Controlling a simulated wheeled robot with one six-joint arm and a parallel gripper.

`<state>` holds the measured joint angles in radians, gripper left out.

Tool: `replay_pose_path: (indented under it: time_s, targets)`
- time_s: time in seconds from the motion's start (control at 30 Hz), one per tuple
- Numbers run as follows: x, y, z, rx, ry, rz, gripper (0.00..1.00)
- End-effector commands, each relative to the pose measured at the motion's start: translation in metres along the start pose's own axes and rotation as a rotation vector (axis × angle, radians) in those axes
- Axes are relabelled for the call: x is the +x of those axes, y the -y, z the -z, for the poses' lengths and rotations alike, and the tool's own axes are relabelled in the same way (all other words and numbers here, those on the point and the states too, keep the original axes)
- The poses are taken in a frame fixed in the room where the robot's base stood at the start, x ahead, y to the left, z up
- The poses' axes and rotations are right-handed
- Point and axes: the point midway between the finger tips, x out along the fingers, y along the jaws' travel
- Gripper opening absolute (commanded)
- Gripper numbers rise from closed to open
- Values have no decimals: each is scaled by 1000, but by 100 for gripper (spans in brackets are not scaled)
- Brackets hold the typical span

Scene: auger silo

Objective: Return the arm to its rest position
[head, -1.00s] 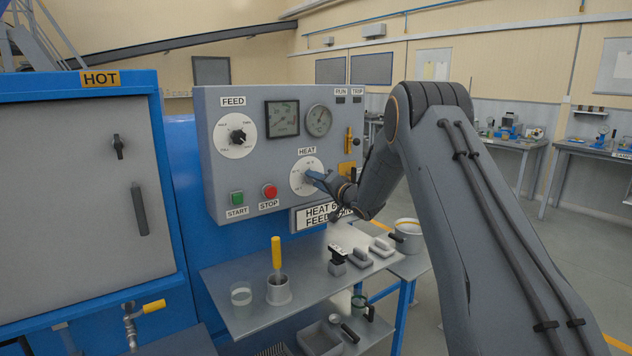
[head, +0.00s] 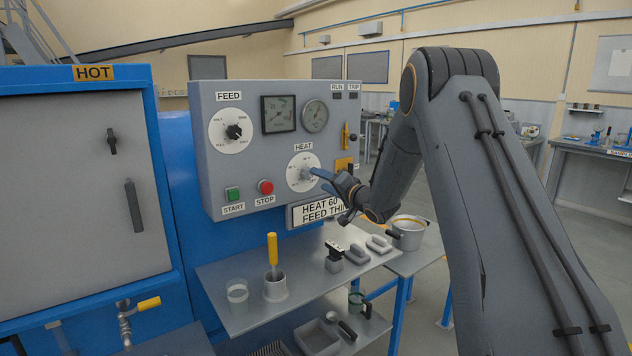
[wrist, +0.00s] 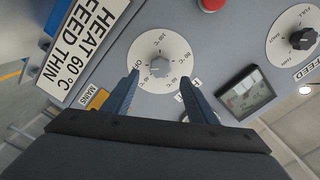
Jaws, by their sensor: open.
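My gripper (head: 322,180) is in front of the grey control panel, close to the HEAT dial (head: 301,172). In the wrist view my gripper (wrist: 160,92) has its two blue fingers spread apart, with nothing between them. The HEAT dial (wrist: 160,65) lies just beyond the fingertips, and its grey knob looks clear of them. My arm reaches in from the right side of the head view.
The control panel (head: 265,100) also carries a FEED dial (head: 233,131), gauges, a green START button (head: 232,194) and a red STOP button (head: 265,187). Below, a shelf (head: 310,262) holds a beaker, a yellow-handled tool in a cup and small blocks. A pot (head: 408,235) stands at right.

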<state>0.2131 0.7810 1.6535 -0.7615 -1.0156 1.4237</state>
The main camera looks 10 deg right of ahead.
Motion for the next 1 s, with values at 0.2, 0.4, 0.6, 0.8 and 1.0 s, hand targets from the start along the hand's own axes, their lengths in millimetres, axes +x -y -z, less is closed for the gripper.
replay_pose_path:
  time_s: [0.2,0.4,0.6,0.8,1.0]
  targets:
    - [-17,0,0,0,-1,-1,52]
    - [-18,0,0,0,0,0,52]
    - [-21,0,-1,-19,-2,-30,52]
    - [-55,-14,-23,-168,25,-300,52]
    - [-154,-34,-85,-350,236,-677,52]
